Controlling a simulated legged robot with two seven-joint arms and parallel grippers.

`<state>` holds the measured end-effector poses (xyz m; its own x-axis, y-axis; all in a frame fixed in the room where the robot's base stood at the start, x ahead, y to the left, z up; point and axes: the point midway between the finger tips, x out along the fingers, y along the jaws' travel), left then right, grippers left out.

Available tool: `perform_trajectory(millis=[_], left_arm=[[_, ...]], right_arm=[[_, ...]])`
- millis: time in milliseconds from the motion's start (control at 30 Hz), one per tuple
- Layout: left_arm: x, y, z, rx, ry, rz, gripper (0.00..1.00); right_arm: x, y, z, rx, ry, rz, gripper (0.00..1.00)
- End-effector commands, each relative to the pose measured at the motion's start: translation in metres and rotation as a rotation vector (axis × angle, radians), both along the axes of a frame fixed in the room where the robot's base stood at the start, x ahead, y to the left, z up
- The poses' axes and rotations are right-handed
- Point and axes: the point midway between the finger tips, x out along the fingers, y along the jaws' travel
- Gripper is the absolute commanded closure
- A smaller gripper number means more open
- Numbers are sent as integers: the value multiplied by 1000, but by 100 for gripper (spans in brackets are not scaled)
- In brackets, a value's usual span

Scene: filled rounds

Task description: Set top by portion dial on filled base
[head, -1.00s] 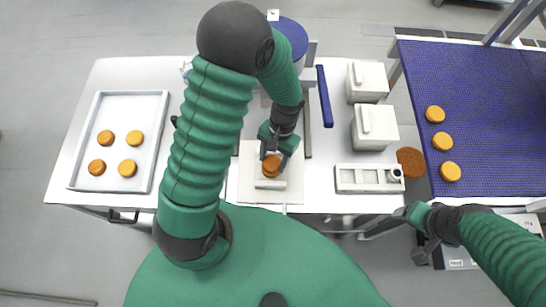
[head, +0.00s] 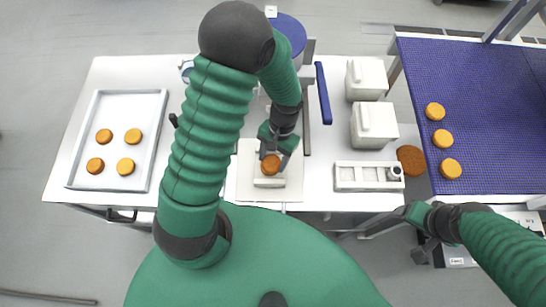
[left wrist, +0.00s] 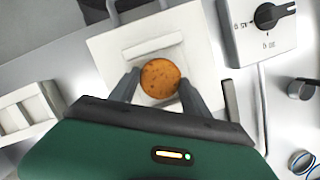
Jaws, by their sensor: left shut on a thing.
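My left gripper (head: 271,158) is shut on a brown-orange round top (head: 270,166), over a pale board (head: 292,192) at the middle of the table. The left wrist view shows the top (left wrist: 160,79) between both fingers, above a white block or plate on the board. Whatever lies directly under the top is hidden, so I cannot tell whether it touches a filled base. The portion dial (left wrist: 272,17), a black knob on a white box, shows in the left wrist view, beside the board. My right gripper (head: 420,238) hangs off the table's front right; its jaws are unclear.
A tray (head: 80,172) with several orange rounds lies at the left. White boxes (head: 374,126) and a slotted white holder (head: 362,187) stand right of the board. A blue belt (head: 495,130) with 3 rounds is at the far right.

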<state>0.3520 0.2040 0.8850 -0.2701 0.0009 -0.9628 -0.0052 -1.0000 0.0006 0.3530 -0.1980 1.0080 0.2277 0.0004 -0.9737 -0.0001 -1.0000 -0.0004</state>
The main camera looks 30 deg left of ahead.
Motion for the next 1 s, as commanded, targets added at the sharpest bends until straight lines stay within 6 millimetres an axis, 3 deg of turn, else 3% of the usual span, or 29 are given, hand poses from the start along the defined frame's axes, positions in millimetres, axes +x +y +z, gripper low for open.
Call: perform_trajectory(millis=[133,167,333,567,733,1000], left_arm=[[0,0,-2,0,0,0,63],[0,0,-2,0,0,0,44],[0,0,-2,0,0,0,21],[0,0,-2,0,0,0,20],[0,0,-2,0,0,0,0],[0,0,1,0,-1,0,0]], right_arm=[[0,0,-2,0,0,0,29],[0,0,-1,0,0,0,29],[0,0,-1,0,0,0,29],[0,0,-1,0,0,0,29],[0,0,-1,0,0,0,29],[0,0,1,0,0,0,29]])
